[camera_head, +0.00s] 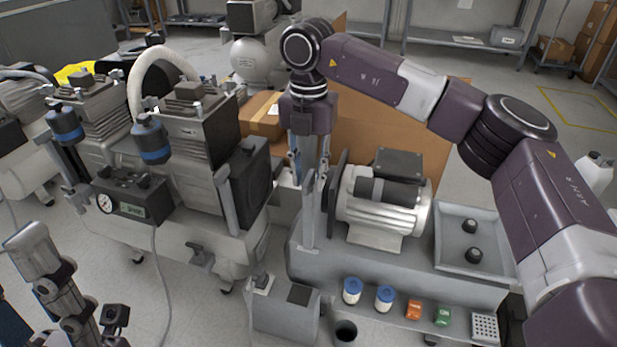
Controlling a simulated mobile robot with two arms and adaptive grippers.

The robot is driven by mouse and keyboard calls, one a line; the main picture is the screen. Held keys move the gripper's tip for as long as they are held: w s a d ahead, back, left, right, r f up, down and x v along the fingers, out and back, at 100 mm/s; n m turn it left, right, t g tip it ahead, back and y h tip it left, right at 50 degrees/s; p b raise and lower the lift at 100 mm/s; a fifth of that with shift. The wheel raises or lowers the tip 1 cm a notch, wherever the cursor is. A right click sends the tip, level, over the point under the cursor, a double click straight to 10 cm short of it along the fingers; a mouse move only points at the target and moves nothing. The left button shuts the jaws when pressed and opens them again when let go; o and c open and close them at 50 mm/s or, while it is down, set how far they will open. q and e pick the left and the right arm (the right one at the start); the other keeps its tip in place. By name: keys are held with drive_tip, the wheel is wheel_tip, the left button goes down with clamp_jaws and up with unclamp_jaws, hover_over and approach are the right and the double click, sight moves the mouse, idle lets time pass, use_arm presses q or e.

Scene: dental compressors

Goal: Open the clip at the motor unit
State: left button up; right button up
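The motor unit has a silver finned motor (385,205) with a dark box on top, mounted on a grey base (400,264). At its left end stand a dark plate and upright light-grey metal strips (310,215). My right gripper (309,178) points down at the top of these strips, left of the motor. Its fingers are small and partly merge with the strips, so I cannot tell their opening or any contact. I cannot clearly make out the clip. My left gripper (72,300) shows in part at the lower left, away from the motor unit; its fingertips are unclear.
A twin-headed compressor with a gauge box (130,195) and white hose stands at the left. A grey tray (470,240) with two black knobs lies right of the motor. Blue-capped jars (352,290) and small orange and green parts line the front ledge. Cardboard boxes (262,115) stand behind.

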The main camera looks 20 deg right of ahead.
clamp_jaws()
drive_tip(key=shift+r, duration=0.1)
